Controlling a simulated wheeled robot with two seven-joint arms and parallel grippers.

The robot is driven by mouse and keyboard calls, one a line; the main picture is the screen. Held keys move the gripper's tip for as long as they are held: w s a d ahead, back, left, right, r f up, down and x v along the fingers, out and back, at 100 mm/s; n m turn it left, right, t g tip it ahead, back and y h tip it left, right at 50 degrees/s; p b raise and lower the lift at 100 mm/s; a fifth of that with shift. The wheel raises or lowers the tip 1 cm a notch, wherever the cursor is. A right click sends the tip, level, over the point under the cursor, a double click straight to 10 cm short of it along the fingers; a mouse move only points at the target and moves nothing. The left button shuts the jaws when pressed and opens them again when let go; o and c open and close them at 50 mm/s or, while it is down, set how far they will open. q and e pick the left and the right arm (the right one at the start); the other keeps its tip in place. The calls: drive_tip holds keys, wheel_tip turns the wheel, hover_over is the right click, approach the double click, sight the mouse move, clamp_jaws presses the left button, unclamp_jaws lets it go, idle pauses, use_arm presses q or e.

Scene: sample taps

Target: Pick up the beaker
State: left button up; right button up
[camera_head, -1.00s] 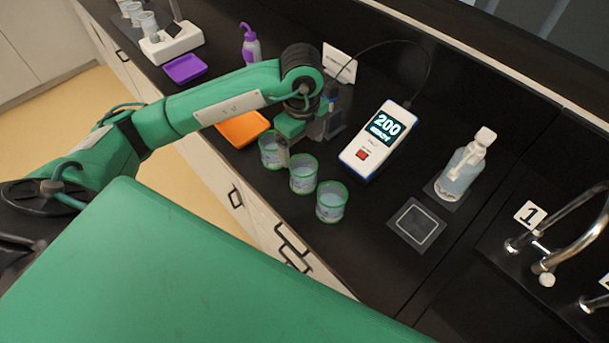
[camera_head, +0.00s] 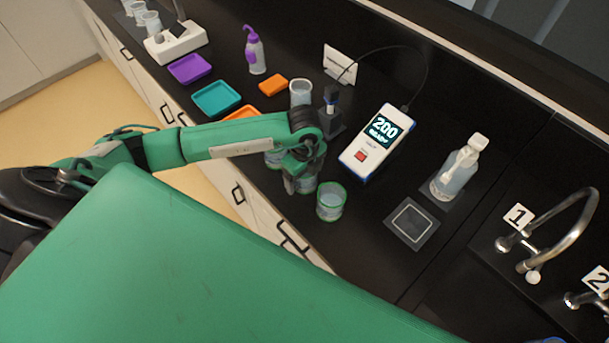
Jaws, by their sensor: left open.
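Three green-rimmed glass beakers stand in a slanting row on the black bench. The near right beaker (camera_head: 331,203) shows fully. The middle beaker (camera_head: 308,185) is mostly hidden behind my left gripper (camera_head: 297,183). The far left beaker (camera_head: 272,160) is partly covered by my left arm. My left gripper is open and points down at the middle beaker; I cannot tell whether its fingers are around or beside it. Another beaker (camera_head: 300,94), without a green rim, stands farther back. My right gripper is out of view.
A meter (camera_head: 376,142) reading 200 stands right of the beakers, beside a dark probe holder (camera_head: 331,115). Coloured trays (camera_head: 217,98) sit at the back left.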

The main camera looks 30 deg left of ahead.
use_arm(q)
drive_tip(key=c, duration=1.1)
drive_tip(key=shift+r, duration=0.15)
